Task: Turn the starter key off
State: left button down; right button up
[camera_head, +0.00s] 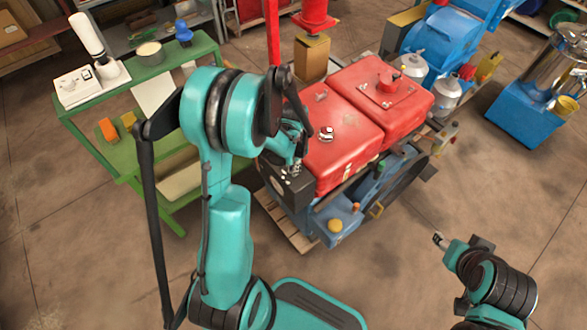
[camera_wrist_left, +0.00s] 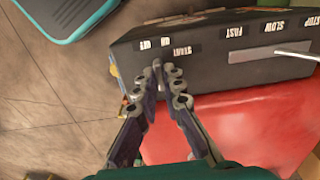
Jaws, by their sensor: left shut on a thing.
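The dark control panel (camera_wrist_left: 215,68) of the red-topped engine fills the upper part of the left wrist view. Its labels read OFF, ON and START around the starter switch. My left gripper (camera_wrist_left: 166,78) has its fingertips together at these labels, shut on the starter key. The key is mostly hidden between the fingertips, and I cannot tell its exact angle. In the head view my left gripper (camera_head: 294,167) reaches the near left end of the red engine (camera_head: 340,125). My right gripper (camera_head: 440,240) is at the lower right, over bare floor and away from the engine; its fingers are too small to read.
A metal lever (camera_wrist_left: 285,49) sits by the FAST, SLOW and STOP labels, right of the key. A green bench (camera_head: 85,130) stands left of the engine. A blue machine (camera_head: 440,40) stands behind. The floor at front right is clear.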

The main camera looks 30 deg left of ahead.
pick_arm(q)
jog(key=shift+n+b, duration=0.35)
jog(key=shift+n, duration=1.45)
jog(key=c, duration=1.6)
grip_release()
jog(key=shift+c, duration=0.2)
notch_tip(320, 180, up, 12)
